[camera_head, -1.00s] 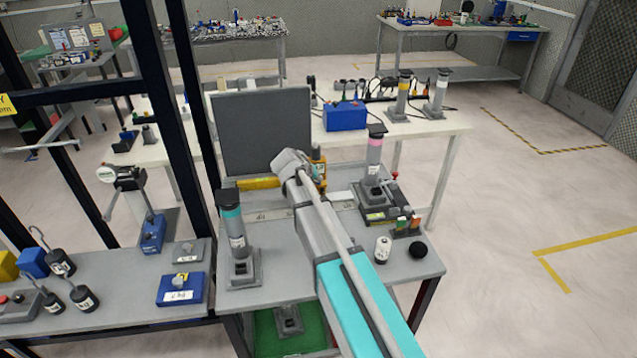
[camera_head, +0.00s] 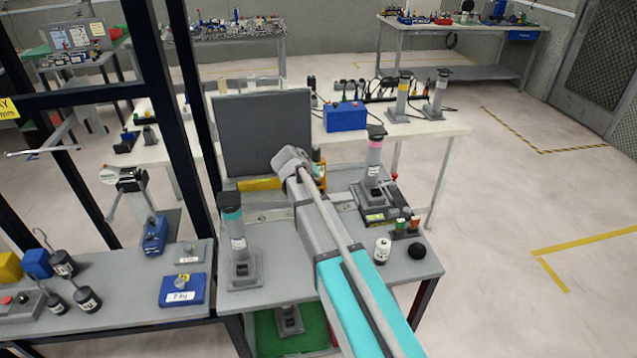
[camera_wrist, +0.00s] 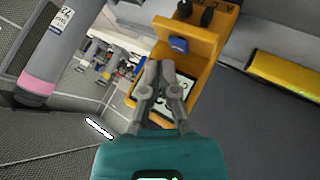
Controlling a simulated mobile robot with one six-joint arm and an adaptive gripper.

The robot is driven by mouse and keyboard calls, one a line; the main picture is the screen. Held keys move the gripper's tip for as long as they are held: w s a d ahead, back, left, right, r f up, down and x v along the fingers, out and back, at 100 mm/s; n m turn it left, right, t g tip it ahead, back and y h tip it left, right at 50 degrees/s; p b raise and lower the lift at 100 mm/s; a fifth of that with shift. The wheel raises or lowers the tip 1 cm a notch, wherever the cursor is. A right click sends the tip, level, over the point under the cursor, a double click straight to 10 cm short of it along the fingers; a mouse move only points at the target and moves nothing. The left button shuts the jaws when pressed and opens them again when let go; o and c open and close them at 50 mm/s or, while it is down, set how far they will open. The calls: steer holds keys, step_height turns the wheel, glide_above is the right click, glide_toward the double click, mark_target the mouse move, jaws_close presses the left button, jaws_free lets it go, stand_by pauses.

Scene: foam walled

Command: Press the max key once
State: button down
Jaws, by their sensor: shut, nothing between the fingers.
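My gripper (camera_wrist: 161,68) has its two fingers together with nothing between them. In the wrist view its tips overlap an orange-yellow device (camera_wrist: 196,36). This device has a blue block (camera_wrist: 178,45), dark knobs (camera_wrist: 207,16) and a pale panel with dark marks (camera_wrist: 177,92), partly hidden behind the fingers. I cannot make out a key labelled max, nor whether the tips touch the device. In the head view my arm reaches over the grey bench, and only a slice of the orange device (camera_head: 319,158) shows beside the arm's end. My fingers are hidden there.
A dark grey upright panel (camera_head: 266,135) stands behind left of the arm. A teal-ringed column (camera_head: 236,245) stands left, a pink-ringed column (camera_head: 373,160) right. A white bottle (camera_head: 382,250) and black ball (camera_head: 417,251) sit near the front right. A yellow bar (camera_wrist: 285,77) lies right in the wrist view.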

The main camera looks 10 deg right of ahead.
steer(key=shift+r, duration=0.1)
steer(key=shift+r+p, duration=2.4)
steer(key=shift+p, duration=0.15)
steer(key=shift+s, duration=0.15)
